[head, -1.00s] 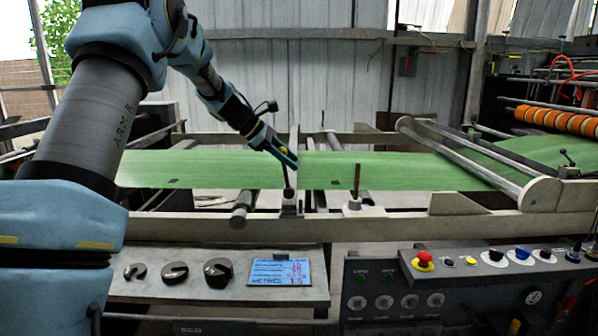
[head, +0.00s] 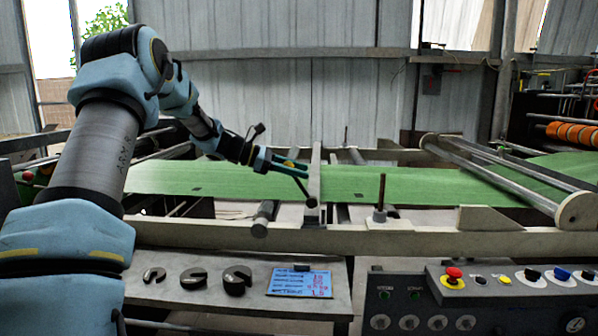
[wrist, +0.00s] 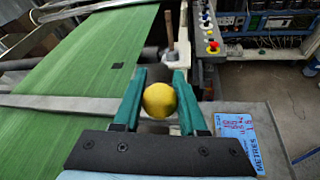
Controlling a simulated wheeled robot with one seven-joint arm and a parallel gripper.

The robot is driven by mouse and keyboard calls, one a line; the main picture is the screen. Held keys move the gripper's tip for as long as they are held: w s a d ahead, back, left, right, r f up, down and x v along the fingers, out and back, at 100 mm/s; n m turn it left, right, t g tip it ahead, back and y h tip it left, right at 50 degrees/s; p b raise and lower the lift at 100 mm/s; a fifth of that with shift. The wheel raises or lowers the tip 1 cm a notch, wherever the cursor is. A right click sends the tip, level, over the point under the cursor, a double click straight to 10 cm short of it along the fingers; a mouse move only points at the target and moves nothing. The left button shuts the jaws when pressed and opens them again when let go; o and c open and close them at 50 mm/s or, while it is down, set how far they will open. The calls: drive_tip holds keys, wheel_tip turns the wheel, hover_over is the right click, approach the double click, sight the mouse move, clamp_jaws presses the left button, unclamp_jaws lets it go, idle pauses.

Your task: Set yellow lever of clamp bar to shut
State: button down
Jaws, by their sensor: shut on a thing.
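The yellow lever's ball knob (wrist: 160,100) sits between the two teal fingers of my gripper (wrist: 159,76) in the wrist view. In the head view my gripper (head: 289,166) is shut on this knob, over the green web. The lever's dark rod (head: 303,190) leans up and to the left from its pivot at the near end of the clamp bar (head: 314,172). The clamp bar lies across the web. It also shows in the wrist view (wrist: 60,103). My fingers hide part of the knob in the head view.
The green web (head: 420,186) runs left to right behind a pale frame rail (head: 400,240). An upright post (head: 381,192) stands right of the lever. A bench with dark slotted weights (head: 196,278) and a display card (head: 300,282) is in front. A button panel (head: 500,280) is at right.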

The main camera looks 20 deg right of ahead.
drive_tip(key=shift+c, duration=2.3)
unclamp_jaws()
drive_tip(key=b+v, duration=0.2)
drive_tip(key=v, duration=0.9)
drive_tip(key=s+a+f+m+t+y+p, duration=0.2)
drive_tip(key=s+a+f+m+y, duration=0.4)
drive_tip(key=s+a, duration=0.6)
drive_tip(key=s+a+f+m+t+y+p, duration=0.1)
drive_tip(key=s+a+f+m+t+y, duration=0.2)
drive_tip(key=s+a+f+m+y, duration=0.4)
drive_tip(key=s+a+f, duration=0.2)
drive_tip(key=s+a, duration=0.4)
drive_tip(key=s, duration=0.1)
drive_tip(key=shift+a+y+p, duration=0.2)
drive_tip(key=shift+y+p, duration=0.1)
drive_tip(key=shift+p, duration=0.05)
